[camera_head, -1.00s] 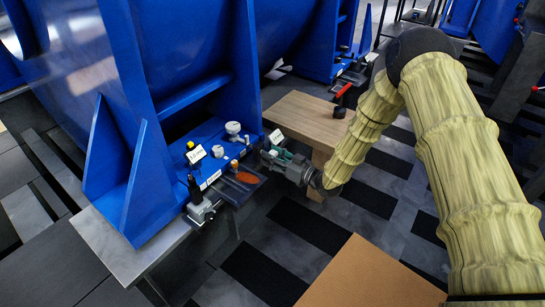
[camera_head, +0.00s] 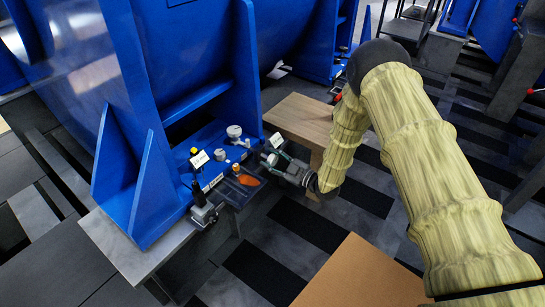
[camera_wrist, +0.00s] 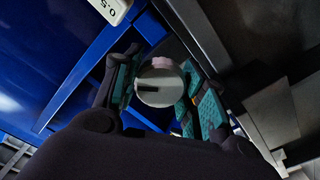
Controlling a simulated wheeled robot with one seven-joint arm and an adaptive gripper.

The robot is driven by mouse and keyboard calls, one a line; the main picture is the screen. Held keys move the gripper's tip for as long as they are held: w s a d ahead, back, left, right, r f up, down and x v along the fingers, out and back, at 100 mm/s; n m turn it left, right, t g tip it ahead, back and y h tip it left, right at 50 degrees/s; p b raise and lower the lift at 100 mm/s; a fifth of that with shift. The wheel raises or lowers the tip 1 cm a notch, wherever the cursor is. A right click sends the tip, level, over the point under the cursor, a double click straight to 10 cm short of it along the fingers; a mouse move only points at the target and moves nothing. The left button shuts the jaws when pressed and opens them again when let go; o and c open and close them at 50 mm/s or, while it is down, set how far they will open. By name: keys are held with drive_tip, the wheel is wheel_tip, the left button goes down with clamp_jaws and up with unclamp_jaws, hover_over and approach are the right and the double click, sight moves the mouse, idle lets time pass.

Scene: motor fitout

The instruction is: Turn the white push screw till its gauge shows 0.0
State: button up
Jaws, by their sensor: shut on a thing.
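My gripper (camera_head: 271,159) is at the right end of the fixture, beside the blue machine foot. In the wrist view its teal-padded fingers (camera_wrist: 160,88) are shut around the round pale head of the white push screw (camera_wrist: 161,90). The screw head has a dark slot-like mark. In the head view the gripper hides the screw. A white gauge label (camera_head: 277,140) stands just above the gripper. It is cut off at the top of the wrist view (camera_wrist: 113,10), where the visible part seems to read 0.5, turned over.
A second label (camera_head: 198,160), pale knobs (camera_head: 234,131), an orange piece (camera_head: 248,180) and a black-handled clamp (camera_head: 202,207) crowd the fixture to the left. A brown board (camera_head: 360,275) lies in front.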

drive_tip(key=n+p, duration=0.2)
drive_tip(key=n, duration=0.3)
drive_tip(key=shift+n, duration=0.3)
drive_tip(key=shift+n+p, duration=0.55)
drive_tip(key=shift+n, duration=1.05)
drive_tip(key=shift+f+n, duration=0.1)
drive_tip(key=shift+n, duration=0.2)
drive_tip(key=o, duration=1)
drive_tip(key=shift+o, duration=0.2)
drive_tip(key=v, duration=1.2)
